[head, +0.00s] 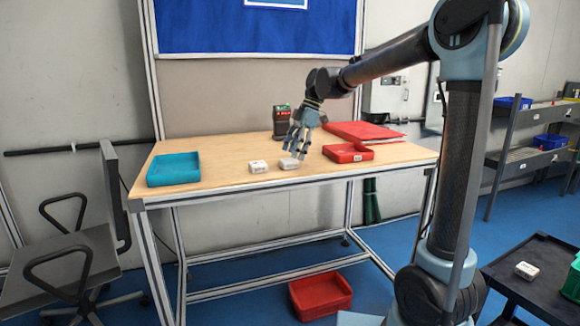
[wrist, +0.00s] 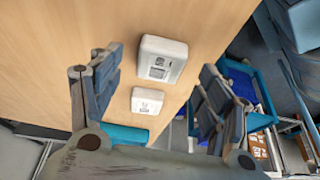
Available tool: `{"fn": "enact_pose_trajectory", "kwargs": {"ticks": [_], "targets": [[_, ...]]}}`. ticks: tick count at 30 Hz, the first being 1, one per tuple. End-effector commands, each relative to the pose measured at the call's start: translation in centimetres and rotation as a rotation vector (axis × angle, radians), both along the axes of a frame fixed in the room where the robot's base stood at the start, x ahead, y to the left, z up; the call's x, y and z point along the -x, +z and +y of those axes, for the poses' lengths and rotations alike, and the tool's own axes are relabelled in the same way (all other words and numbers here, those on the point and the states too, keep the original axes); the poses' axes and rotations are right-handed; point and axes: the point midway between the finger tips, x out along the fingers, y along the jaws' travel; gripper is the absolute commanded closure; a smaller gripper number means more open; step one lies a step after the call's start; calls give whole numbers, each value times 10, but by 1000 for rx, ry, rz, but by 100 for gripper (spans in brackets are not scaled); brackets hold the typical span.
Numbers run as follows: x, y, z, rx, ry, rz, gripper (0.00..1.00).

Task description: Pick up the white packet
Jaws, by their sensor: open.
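Two white packets with printed labels lie apart on the wooden table in the head view: the left packet (head: 258,167) and the right packet (head: 289,163). My gripper (head: 295,152) is open, pointing down just above the right packet, and its fingers partly overlap that packet in this view. In the wrist view, the larger, nearer white packet (wrist: 162,60) lies label up between the spread fingers of my gripper (wrist: 160,68). A second white packet (wrist: 147,101) lies beyond it. Nothing is held.
A teal tray (head: 174,168) stands at the table's left. A red tray (head: 348,152), a red folder-like stack (head: 362,132) and a dark device (head: 281,122) are near the gripper. Another white packet (head: 527,270) sits on a black cart (head: 545,255).

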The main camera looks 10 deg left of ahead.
Motion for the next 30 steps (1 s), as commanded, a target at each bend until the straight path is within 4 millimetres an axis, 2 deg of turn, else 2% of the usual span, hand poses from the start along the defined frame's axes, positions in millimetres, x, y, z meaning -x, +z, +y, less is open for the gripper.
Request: {"fn": "enact_pose_trajectory", "kwargs": {"ticks": [6, 15, 16, 21, 23, 30], "targets": [[6, -23, 11, 0, 1, 0, 30], [7, -27, 12, 0, 0, -1, 30], [7, -27, 12, 0, 0, 0, 32], [7, -27, 12, 0, 0, 0, 71], [7, -27, 12, 0, 0, 0, 82], [7, -27, 12, 0, 0, 0, 82]]}}
